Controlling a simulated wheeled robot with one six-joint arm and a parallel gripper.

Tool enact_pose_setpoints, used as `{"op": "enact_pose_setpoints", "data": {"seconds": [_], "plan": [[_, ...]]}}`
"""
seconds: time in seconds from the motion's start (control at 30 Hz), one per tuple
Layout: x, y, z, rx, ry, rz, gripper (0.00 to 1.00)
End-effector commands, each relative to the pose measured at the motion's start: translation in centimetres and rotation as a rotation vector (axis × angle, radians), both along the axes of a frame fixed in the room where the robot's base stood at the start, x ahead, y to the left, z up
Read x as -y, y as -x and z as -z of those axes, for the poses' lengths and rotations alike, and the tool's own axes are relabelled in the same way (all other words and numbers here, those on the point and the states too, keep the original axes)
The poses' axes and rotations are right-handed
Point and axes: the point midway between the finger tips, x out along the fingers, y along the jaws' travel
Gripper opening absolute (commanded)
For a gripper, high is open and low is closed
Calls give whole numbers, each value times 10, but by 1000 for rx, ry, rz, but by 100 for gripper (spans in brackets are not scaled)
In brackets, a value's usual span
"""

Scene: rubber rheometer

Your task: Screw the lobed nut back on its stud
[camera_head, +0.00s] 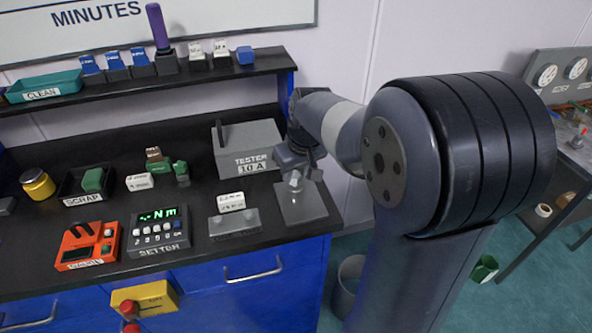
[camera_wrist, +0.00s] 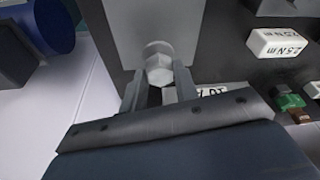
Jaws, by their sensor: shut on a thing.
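My gripper (camera_head: 296,177) is over the grey metal plate (camera_head: 303,209) at the right end of the black bench. In the wrist view its two fingers (camera_wrist: 158,88) are close together at a pale grey faceted piece (camera_wrist: 159,70), which looks like the lobed nut. A round grey post top shows just beyond it, in front of the plate (camera_wrist: 150,18). The piece also shows pale below the gripper in the head view (camera_head: 295,183). The fingers hide its near side. I cannot tell whether the nut sits on its stud or how far down it is.
The grey tester box (camera_head: 247,150) stands close to the left of my gripper. A small grey block (camera_head: 234,224) and a white labelled block (camera_head: 231,202) lie left of the plate. The setter (camera_head: 158,232) and orange device (camera_head: 87,245) stand further left. The bench's right edge is close.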

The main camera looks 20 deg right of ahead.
Motion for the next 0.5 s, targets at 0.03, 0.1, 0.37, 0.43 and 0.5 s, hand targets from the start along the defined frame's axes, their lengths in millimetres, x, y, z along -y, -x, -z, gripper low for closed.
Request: {"op": "enact_pose_setpoints", "data": {"seconds": [0.03, 0.1, 0.37, 0.43, 0.5], "plan": [[0, 0, 3, 0, 0, 0, 7], [0, 0, 5, 0, 0, 0, 7], [0, 0, 7, 0, 0, 0, 39], [0, 0, 7, 0, 0, 0, 44], [0, 0, 7, 0, 0, 0, 50]]}}
